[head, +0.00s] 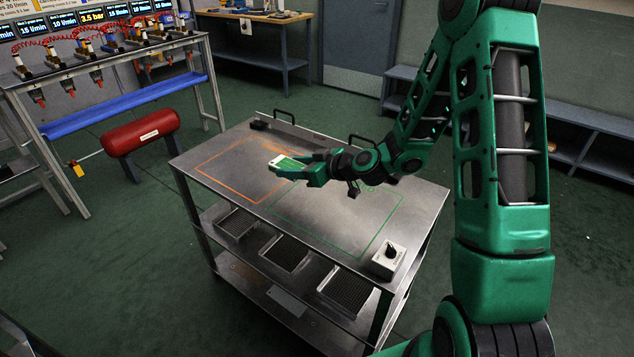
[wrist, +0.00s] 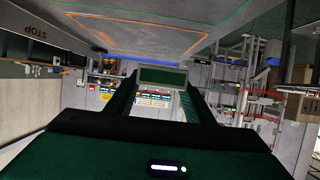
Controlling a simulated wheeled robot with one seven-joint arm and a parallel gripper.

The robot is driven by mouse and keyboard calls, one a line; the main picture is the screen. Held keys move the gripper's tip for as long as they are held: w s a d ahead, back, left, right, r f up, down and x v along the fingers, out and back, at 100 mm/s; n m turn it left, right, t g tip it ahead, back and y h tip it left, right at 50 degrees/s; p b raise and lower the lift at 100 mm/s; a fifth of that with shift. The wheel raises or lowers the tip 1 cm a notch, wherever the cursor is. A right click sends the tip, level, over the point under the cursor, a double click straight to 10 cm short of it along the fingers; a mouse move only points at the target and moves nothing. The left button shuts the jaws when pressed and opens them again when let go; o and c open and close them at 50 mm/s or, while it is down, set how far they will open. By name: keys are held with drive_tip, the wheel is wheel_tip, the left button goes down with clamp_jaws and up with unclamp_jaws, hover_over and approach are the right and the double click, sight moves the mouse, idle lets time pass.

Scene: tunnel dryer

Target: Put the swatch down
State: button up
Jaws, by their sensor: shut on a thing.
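The swatch (head: 276,160) shows as a small pale-edged piece at the tip of my gripper (head: 287,167) in the head view. In the wrist view the swatch (wrist: 163,76) is a green rectangle with a pale border, held between the two fingers of my gripper (wrist: 161,88). My gripper is shut on it and points left. It appears held above the steel table (head: 262,130), over the orange outlined area (head: 222,154) near its border with the green outlined area (head: 335,235). The exact height is hard to tell.
A white box with a black knob (head: 388,260) stands at the table's front right corner. A small black block (head: 258,125) and two black handles (head: 284,117) are at the back edge. Dark trays (head: 284,253) sit on the shelf below. A red tank (head: 141,131) stands left.

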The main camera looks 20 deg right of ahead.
hover_over(320, 190)
wheel_tip(320, 190, down, 5)
drive_tip(key=shift+s+f, duration=0.1)
drive_tip(key=shift+s, duration=0.05)
drive_tip(key=shift+f, duration=1.95)
drive_tip(key=o, duration=1.2)
drive_tip(key=shift+c, duration=0.2)
